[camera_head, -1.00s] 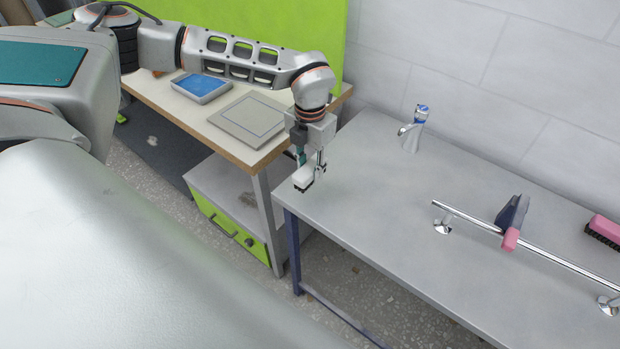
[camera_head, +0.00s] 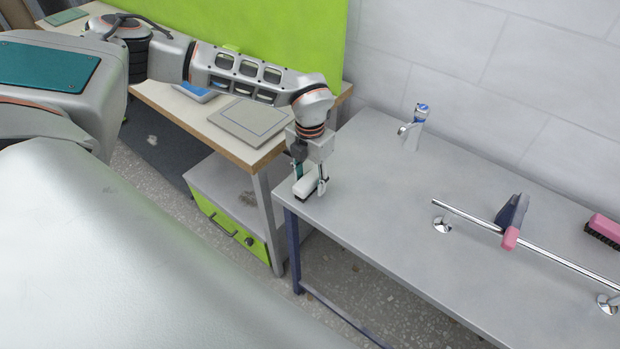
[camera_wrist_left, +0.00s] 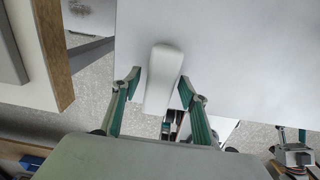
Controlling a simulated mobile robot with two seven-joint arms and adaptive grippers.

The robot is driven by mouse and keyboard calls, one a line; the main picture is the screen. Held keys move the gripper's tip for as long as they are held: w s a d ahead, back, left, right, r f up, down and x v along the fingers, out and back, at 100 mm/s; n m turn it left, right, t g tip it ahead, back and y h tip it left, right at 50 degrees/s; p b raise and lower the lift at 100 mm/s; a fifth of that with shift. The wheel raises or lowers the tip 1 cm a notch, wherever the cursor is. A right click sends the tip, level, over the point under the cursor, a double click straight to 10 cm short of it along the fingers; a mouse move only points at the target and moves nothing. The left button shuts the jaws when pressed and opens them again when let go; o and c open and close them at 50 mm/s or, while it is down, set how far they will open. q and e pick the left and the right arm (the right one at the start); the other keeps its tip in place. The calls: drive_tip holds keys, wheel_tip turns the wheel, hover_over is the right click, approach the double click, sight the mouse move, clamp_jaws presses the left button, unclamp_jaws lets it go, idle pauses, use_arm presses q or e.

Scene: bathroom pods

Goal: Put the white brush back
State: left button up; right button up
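The white brush (camera_head: 305,187) has a white body and dark bristles underneath. It sits at the near left corner of the grey counter (camera_head: 385,215), bristles down. My left gripper (camera_head: 310,182) is right over it, with one finger on each side. In the left wrist view the brush (camera_wrist_left: 163,76) lies between the spread fingers of the gripper (camera_wrist_left: 159,84). A gap shows at the left finger; the right finger is very close to the brush, and I cannot tell whether it touches.
A tap (camera_head: 412,128) stands at the back of the counter. A metal rail (camera_head: 560,258) carries a dark blue and pink item (camera_head: 512,222). A pink brush (camera_head: 605,228) lies at the far right. A wooden-edged table (camera_head: 210,125) stands to the left. The counter's middle is clear.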

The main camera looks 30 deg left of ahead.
sight(310, 177)
use_arm(q)
drive_tip(key=shift+r, duration=0.25)
wheel_tip(310, 177, up, 12)
drive_tip(key=shift+b, duration=0.35)
drive_tip(key=shift+f, duration=0.1)
idle(0.4)
